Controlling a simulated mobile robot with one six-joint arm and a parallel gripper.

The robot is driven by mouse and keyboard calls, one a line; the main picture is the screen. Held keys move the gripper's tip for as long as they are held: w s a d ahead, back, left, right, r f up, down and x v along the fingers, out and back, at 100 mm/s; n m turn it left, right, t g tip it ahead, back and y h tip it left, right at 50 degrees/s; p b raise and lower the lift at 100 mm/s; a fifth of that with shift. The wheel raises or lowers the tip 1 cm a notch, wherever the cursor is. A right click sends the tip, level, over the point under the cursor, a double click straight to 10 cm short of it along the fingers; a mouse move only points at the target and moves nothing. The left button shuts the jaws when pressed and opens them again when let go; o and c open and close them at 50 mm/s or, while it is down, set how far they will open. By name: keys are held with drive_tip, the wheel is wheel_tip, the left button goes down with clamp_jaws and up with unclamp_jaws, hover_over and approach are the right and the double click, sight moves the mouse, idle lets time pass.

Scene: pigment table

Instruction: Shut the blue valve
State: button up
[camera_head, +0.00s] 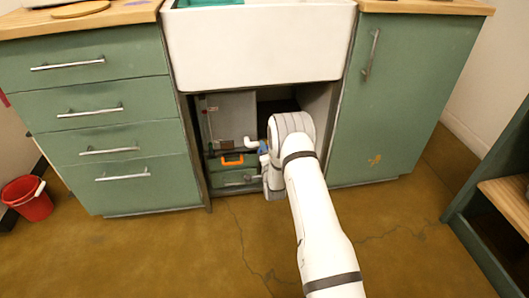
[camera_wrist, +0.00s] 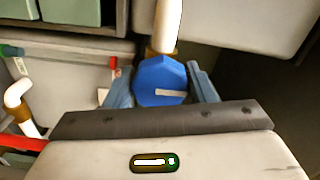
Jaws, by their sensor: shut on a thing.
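The blue valve (camera_wrist: 160,80) is a faceted blue knob with a pale bar mark on its face, below a white pipe with a brass-coloured collar (camera_wrist: 163,42). My gripper (camera_wrist: 162,88) is shut on it, one finger at each side of the knob in the wrist view. In the head view my gripper (camera_head: 266,168) reaches into the open space under the sink, and a small part of the blue valve (camera_head: 263,147) shows beside my wrist. My arm hides the rest there. I cannot tell whether the valve is open or shut.
The white sink (camera_head: 258,50) hangs above the opening. A green toolbox with an orange handle (camera_head: 232,159) sits inside, left of my gripper. Another white pipe (camera_wrist: 18,108) and a red part (camera_wrist: 22,143) show at left in the wrist view. A red bucket (camera_head: 30,203) stands far left.

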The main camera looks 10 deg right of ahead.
drive_tip(key=shift+m, duration=0.4)
drive_tip(key=o, duration=1)
drive_tip(key=shift+c, duration=0.2)
drive_tip(key=s+p, duration=0.3)
drive_tip(key=s, duration=0.5)
